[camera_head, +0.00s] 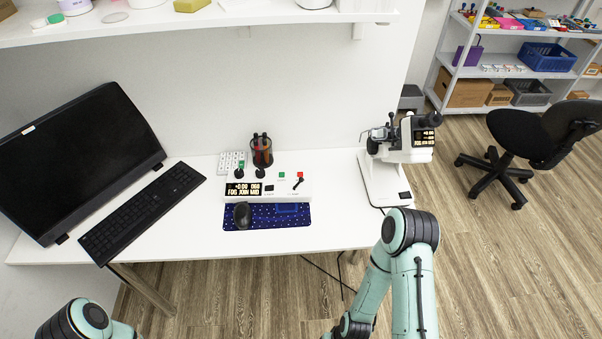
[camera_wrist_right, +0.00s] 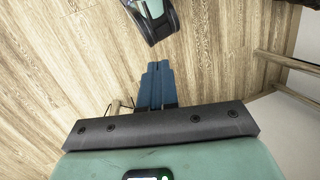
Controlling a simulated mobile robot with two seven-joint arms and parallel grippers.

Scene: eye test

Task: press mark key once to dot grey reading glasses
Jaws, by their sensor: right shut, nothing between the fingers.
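A white lens-measuring instrument (camera_head: 404,152) with a small lit display (camera_head: 424,137) stands at the right end of the desk. Thin-framed grey glasses (camera_head: 378,134) seem to sit at its left side; their detail is too small to make out. A black key (camera_head: 405,195) lies on the front right of its base; I cannot read any label that tells whether it is the mark key. My right gripper (camera_wrist_right: 154,82) shows in the wrist view, blue fingers together, empty, above the wooden floor. In the head view only my arm links show. My left gripper is out of view.
An office chair (camera_head: 540,140) stands right.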

